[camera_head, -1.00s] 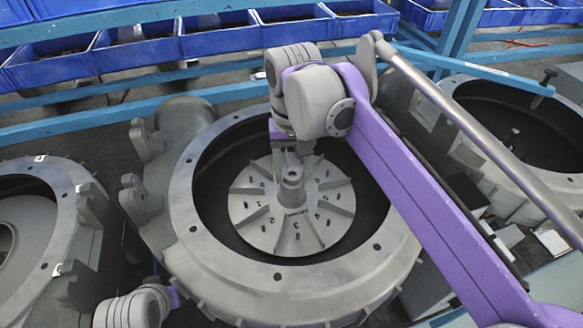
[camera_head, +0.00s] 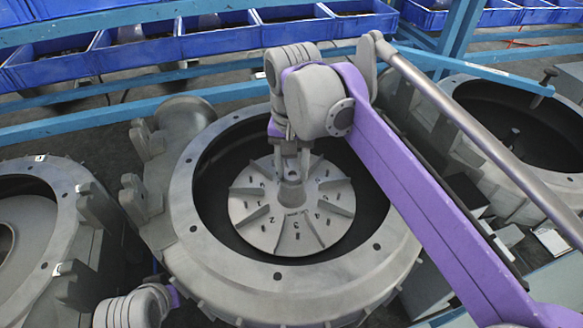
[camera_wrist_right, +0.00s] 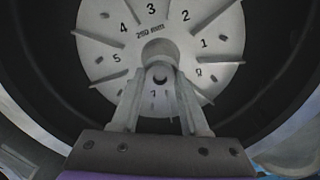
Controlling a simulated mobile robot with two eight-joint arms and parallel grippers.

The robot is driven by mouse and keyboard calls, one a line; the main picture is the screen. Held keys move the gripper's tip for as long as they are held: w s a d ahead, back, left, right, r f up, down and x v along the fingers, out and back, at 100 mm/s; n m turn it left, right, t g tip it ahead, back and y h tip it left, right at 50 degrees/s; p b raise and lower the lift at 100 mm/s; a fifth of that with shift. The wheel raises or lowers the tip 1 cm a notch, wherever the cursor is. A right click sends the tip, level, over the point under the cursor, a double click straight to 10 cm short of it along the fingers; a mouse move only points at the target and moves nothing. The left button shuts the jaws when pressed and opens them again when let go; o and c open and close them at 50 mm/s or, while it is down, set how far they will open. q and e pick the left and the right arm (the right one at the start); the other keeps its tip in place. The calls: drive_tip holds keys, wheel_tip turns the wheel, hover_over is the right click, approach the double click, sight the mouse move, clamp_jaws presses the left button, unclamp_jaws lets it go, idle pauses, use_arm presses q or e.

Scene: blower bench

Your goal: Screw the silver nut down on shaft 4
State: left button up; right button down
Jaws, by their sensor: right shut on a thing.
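The impeller disc (camera_head: 292,238), grey with radial vanes and printed numbers, sits inside the open round housing (camera_head: 190,190). Its raised hub (camera_head: 291,192) stands at the centre. My right gripper (camera_head: 291,178) points down over the hub, with its two fingers spread to either side. The shaft is mostly hidden, and I cannot tell how far down the nut sits. My left gripper does not show.
The housing's thick rim (camera_head: 277,277) surrounds the disc, with a dark gap between. Other round housings stand at the left (camera_head: 70,215) and right (camera_head: 565,110). Blue bins (camera_head: 222,42) on a rack line the back.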

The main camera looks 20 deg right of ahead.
drive_tip(key=m, duration=1.5)
drive_tip(key=shift+m, duration=0.3)
drive_tip(key=m, duration=0.5)
drive_tip(key=shift+m, duration=0.4)
drive_tip(key=c, duration=0.7)
unclamp_jaws()
